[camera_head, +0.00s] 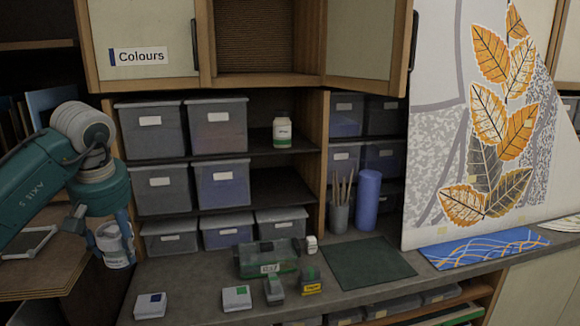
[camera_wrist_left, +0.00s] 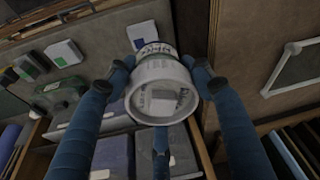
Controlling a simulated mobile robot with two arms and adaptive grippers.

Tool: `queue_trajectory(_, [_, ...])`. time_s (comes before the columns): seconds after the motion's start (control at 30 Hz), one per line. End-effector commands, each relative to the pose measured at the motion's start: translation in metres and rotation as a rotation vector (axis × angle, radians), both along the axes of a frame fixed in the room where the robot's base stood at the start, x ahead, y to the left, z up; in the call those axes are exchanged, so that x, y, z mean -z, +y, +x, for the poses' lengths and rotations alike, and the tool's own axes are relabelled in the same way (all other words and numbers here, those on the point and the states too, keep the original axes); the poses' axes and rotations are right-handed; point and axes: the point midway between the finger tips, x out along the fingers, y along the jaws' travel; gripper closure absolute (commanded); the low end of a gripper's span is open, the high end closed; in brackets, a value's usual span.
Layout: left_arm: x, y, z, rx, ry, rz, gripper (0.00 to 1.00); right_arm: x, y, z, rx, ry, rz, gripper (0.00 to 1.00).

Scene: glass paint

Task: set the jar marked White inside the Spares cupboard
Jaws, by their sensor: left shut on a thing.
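A white-lidded jar (camera_head: 116,246) is held in my left gripper (camera_head: 112,232), low at the left of the head view, beside the counter's left end. In the left wrist view the jar (camera_wrist_left: 161,92) sits between the blue fingers of my left gripper (camera_wrist_left: 160,85), shut on it, lid facing the camera. Its label lettering is too small to read. An open cupboard (camera_head: 267,48) shows at the top middle, its door (camera_head: 361,38) swung to the right. No Spares label is readable. My right gripper is not in view.
The cupboard labelled Colours (camera_head: 148,62) is shut. Another jar (camera_head: 282,132) with a green band stands on the shelf below. Grey bins (camera_head: 152,130) fill the left shelves.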

Motion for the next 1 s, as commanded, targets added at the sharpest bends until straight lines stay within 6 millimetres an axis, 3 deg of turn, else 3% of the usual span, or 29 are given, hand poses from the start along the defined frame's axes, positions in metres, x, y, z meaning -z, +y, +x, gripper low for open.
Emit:
queue_trajectory(0.37, [0.055,-0.062,-0.03,0.194,0.002,0.003,0.81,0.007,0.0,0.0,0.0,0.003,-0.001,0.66])
queue_trajectory(0.47, [0.076,-0.086,-0.049,0.27,0.002,0.004,0.81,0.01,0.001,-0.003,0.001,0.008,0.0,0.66])
queue_trajectory(0.7, [0.127,-0.143,-0.114,0.472,0.002,0.002,0.81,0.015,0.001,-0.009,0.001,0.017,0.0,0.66])
queue_trajectory(0.83, [0.141,-0.159,-0.138,0.532,0.001,0.003,0.81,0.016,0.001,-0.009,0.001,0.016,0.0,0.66])
queue_trajectory(1.0, [0.145,-0.164,-0.148,0.556,-0.003,0.005,0.81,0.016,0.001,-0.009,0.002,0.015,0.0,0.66])
